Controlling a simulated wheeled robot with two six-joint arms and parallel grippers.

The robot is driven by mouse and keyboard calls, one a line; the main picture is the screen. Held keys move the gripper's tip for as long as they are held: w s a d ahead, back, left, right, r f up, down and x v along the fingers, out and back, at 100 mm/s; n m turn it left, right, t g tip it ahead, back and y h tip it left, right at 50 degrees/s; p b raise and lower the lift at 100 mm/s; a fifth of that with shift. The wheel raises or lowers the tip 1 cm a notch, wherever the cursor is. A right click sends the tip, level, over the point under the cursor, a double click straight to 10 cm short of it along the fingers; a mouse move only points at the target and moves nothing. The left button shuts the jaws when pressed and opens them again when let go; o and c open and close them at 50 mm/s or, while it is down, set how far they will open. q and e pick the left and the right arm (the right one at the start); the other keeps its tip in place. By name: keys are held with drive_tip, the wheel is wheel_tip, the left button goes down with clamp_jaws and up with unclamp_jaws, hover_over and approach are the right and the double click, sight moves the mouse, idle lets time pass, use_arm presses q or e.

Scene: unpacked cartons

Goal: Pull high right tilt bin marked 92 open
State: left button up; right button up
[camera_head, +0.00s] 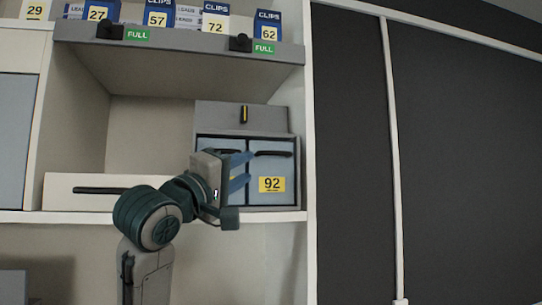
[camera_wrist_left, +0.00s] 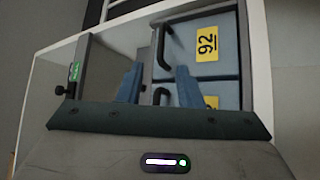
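The tilt bin marked 92 (camera_head: 272,184) is the right one of two blue-grey bins side by side in a grey housing on the shelf. Its front looks shut, with a black handle (camera_head: 272,154) along the top above a yellow label. In the left wrist view the bin (camera_wrist_left: 203,62) appears turned sideways, its handle (camera_wrist_left: 163,46) beyond the fingertips. My left gripper (camera_head: 250,168) is open, its two blue fingers apart in front of the bins, near the 92 bin's left edge. It seems empty in the left wrist view (camera_wrist_left: 158,70). My right gripper is not in view.
The neighbouring left bin (camera_wrist_left: 212,92) is partly hidden by my gripper. A grey drawer front (camera_head: 225,116) sits above the bins. A white drawer (camera_head: 90,190) lies left. A tilted grey shelf (camera_head: 180,68) with cartons hangs above. A dark panel (camera_head: 350,150) stands right.

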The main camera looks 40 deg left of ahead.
sight(273, 154)
use_arm(q)
drive_tip(key=p+x, duration=0.4)
drive_tip(key=x, duration=0.5)
drive_tip(key=shift+w+p, duration=0.1)
drive_tip(key=shift+p, duration=0.25)
drive_tip(key=shift+w+r, duration=0.1)
drive_tip(key=shift+w, duration=0.5)
clamp_jaws()
